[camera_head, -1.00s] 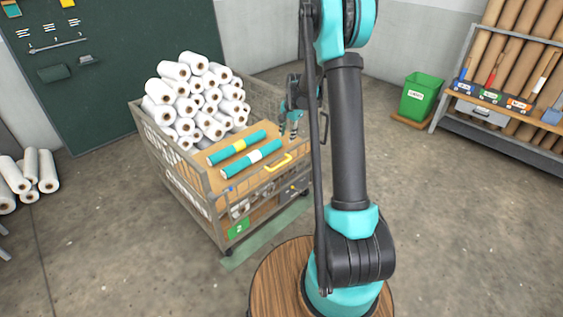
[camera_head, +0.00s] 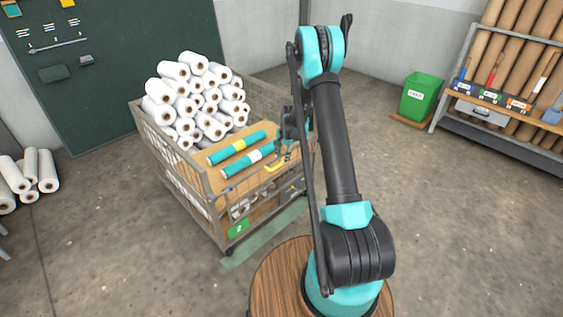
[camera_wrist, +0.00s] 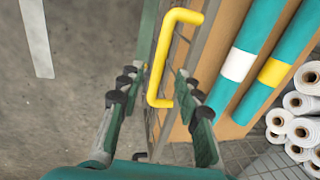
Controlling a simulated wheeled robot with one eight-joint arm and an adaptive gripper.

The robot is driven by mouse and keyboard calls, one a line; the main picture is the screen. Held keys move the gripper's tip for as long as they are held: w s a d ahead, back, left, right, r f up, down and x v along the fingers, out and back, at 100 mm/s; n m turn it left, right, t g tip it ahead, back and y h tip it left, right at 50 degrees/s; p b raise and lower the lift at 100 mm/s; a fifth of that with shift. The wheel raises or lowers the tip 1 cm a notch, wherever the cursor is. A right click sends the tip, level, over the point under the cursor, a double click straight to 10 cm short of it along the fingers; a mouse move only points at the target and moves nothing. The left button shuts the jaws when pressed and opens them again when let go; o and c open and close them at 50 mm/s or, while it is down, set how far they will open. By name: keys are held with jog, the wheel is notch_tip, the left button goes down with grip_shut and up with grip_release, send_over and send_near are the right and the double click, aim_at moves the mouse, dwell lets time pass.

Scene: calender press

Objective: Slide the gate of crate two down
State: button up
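Crate two (camera_head: 201,225) is a grey wire-mesh cart with a green "2" label (camera_head: 238,229). Its gate is on the near side and bears a yellow bar handle (camera_wrist: 173,60), also partly visible in the head view (camera_head: 273,167). The gate stands upright. My gripper (camera_wrist: 157,80) is open at the handle, one finger to each side. The handle lies between and just beyond the fingertips, with no clear contact. In the head view my gripper (camera_head: 287,150) hangs over the gate's top edge and hides part of the handle.
White rolls (camera_head: 195,100) are piled in the crate. Two teal rolls (camera_head: 237,146) lie on its brown board (camera_head: 205,155) behind the gate. A green bin (camera_head: 421,98) and a shelf (camera_head: 500,130) stand at right. The floor before the crate is clear.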

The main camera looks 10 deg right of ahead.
aim_at(281, 163)
jog(key=shift+w+a+f, duration=0.1)
jog(key=shift+w+f, duration=0.05)
jog(key=shift+f, duration=0.75)
jog(key=shift+w+a+f, duration=0.1)
jog(key=shift+w+f, duration=0.05)
jog(key=shift+f, duration=0.7)
grip_shut()
